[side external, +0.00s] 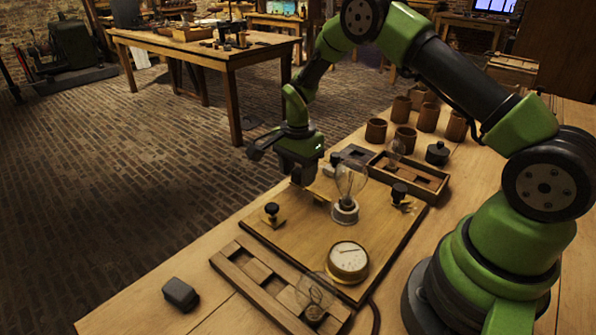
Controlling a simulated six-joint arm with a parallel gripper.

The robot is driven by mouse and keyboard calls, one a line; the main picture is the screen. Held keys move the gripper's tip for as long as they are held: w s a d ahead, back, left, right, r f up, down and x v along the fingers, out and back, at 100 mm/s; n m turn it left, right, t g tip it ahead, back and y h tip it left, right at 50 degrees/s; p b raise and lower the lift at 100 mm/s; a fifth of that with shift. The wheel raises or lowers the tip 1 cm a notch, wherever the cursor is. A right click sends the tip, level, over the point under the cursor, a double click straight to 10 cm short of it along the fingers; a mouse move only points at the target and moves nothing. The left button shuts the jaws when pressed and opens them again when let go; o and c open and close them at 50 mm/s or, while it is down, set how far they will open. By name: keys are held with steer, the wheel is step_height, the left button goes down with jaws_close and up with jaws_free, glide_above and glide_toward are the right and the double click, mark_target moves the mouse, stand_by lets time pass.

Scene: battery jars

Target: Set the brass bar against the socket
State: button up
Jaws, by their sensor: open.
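The socket (345,211) is a pale round base on the wooden board (299,250), with a clear glass bulb (351,180) upright in it. My gripper (303,181) is open, low over the board's far edge, to the left of the bulb. A thin yellowish strip (320,194) lies on the board between my gripper and the socket; it may be the brass bar, but it is too small to be sure. Two black knobs on brass-coloured bases stand on the board, one at left (272,212) and one at right (400,192). Contact at my fingertips cannot be made out.
A round dial meter (348,261) sits at the board's near side. A slotted wooden tray (240,268) with another bulb (314,295) lies in front; another tray (412,177) lies behind. Several brown jars (404,139) stand at the back. A dark block (180,294) lies front left.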

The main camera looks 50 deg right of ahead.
steer(key=shift+f, duration=0.25)
jaws_close()
steer(key=shift+s, duration=1.4)
jaws_free()
steer(key=shift+w, duration=0.1)
